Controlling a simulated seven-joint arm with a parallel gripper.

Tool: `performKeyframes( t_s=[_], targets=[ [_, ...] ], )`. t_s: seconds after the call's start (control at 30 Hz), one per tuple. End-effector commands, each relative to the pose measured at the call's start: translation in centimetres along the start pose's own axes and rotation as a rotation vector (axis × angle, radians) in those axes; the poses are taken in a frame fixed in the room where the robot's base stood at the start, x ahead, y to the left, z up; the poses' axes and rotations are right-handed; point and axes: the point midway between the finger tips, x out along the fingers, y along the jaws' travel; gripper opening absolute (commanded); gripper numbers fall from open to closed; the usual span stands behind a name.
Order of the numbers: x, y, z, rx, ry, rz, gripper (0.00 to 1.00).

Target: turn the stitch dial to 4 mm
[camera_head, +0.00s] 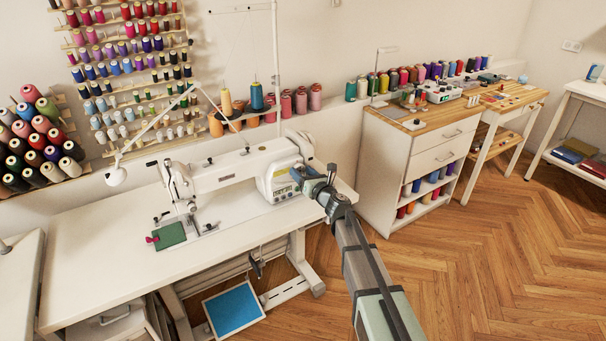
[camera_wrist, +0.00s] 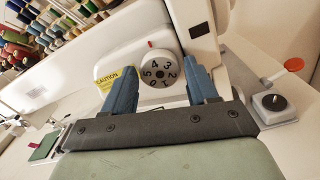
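The stitch dial (camera_wrist: 161,73) is a round knob with a dark numbered face on the white sewing machine (camera_wrist: 110,64). A red mark (camera_wrist: 151,44) sits just above it; 4 looks like the nearest number, but exact alignment is hard to tell. My gripper (camera_wrist: 160,67) is open, with one blue finger on each side of the dial. Gaps show between the fingers and the dial, and nothing is held. In the head view my gripper (camera_head: 302,174) is at the right end of the machine (camera_head: 225,172) and hides the dial.
A yellow caution label (camera_wrist: 102,80) is beside the left finger. A small dark-topped device (camera_wrist: 273,102) is at right. The white sewing table (camera_head: 110,255) holds a green cloth (camera_head: 170,236). Thread spools (camera_head: 130,65) line the wall, and a cabinet (camera_head: 385,150) stands to the right.

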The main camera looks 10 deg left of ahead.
Motion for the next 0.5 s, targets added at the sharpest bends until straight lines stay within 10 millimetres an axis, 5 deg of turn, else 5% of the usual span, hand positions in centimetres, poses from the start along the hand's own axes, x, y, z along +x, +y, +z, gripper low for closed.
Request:
performKeyframes(
  t_s=[0.27,0.5],
  targets=[
    [-1.0,0.0,0.0,0.000,0.000,0.000,0.58],
    [-5.2,0.2,0.0,0.000,0.000,-0.001,0.58]
  ],
)
